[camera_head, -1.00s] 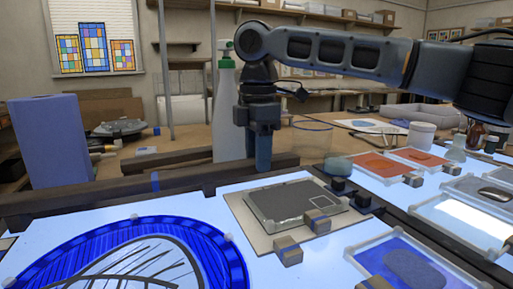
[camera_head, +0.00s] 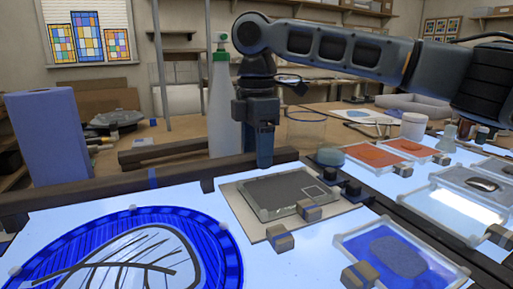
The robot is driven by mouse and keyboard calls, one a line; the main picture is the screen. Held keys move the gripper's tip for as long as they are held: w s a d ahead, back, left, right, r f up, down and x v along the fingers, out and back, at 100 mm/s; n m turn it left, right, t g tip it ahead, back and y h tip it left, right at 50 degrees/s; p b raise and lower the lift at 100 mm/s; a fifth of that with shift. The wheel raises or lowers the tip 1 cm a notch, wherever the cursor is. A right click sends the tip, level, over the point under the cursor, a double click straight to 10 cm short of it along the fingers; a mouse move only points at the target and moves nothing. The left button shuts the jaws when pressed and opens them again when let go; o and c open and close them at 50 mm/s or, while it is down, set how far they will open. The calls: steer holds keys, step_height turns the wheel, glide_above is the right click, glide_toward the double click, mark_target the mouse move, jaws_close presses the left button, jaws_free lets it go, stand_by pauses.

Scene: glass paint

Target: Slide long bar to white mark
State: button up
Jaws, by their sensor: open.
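A long dark bar (camera_head: 110,191) runs along the back edge of the lit table, with a small blue mark (camera_head: 153,178) on it. A shorter dark bar (camera_head: 165,153) lies behind it. My gripper (camera_head: 265,163) points straight down at the right part of the bars, its tips at bar height. It is open with nothing seen in it; I cannot tell whether it touches a bar. A white outlined square (camera_head: 314,192) shows on the grey slab (camera_head: 275,192). I cannot tell whether this is the white mark; no other clear white mark shows on the bars.
A green-capped bottle (camera_head: 221,110) stands just left of my gripper, and a clear beaker (camera_head: 305,135) to the right. A blue box (camera_head: 48,137) stands at left. Blue glass (camera_head: 130,250) lies in front. Trays (camera_head: 375,155) and small blocks crowd the right.

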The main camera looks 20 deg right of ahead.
step_height(320, 180, up, 8)
steer(key=shift+f+p, duration=0.1)
steer(key=shift+p, duration=0.25)
stand_by(0.4)
